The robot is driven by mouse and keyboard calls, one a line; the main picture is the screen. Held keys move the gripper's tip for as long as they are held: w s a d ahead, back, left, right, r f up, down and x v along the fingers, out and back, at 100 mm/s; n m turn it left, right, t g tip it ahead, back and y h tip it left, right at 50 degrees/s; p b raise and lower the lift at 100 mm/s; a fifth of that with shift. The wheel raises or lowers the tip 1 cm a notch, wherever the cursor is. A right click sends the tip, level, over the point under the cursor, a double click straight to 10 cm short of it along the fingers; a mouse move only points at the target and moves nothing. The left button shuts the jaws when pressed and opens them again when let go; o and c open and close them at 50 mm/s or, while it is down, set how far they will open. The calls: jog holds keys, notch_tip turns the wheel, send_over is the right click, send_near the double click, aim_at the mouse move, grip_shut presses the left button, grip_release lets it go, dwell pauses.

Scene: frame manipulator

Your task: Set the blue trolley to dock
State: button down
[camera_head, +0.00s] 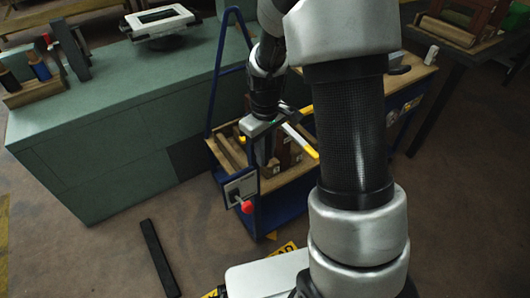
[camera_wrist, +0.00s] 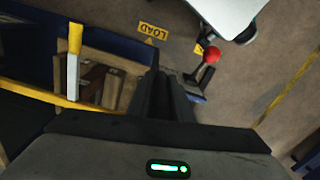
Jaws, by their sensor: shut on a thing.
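The blue trolley (camera_head: 279,213) stands beside the green-grey workbench, with a tall blue hoop handle (camera_head: 216,78) at its far left. Its wooden tray holds several brown blocks (camera_head: 287,151). A lever with a red knob (camera_head: 247,207) sits on a plate at its near end; the knob also shows in the wrist view (camera_wrist: 211,54). My gripper (camera_head: 263,155) reaches down over the trolley. In the wrist view its dark fingers (camera_wrist: 159,80) are close together at the trolley's blue rim (camera_wrist: 112,43). The exact contact is hidden by the fingers.
The green-grey workbench (camera_head: 110,130) stands close on the left. A wooden-topped table (camera_head: 405,85) is behind my arm. A black bar (camera_head: 160,258) lies on the floor, near yellow markings. A yellow LOAD sign (camera_wrist: 147,32) shows on the floor.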

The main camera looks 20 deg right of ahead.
jog(key=shift+s+a, duration=0.1)
jog(key=shift+a, duration=0.05)
jog(key=s+a, duration=0.4)
jog(key=a, duration=1)
jog(key=s+a+p, duration=0.1)
jog(key=s+a, duration=0.4)
jog(key=a, duration=0.9)
jog(key=s+a+p, duration=0.1)
jog(key=s+a, duration=0.4)
jog(key=a, duration=1)
jog(key=shift+a+r, duration=0.1)
jog(key=shift+r, duration=0.05)
jog(key=c, duration=1.6)
grip_release()
jog(key=shift+a, duration=0.1)
jog(key=shift+c, duration=0.2)
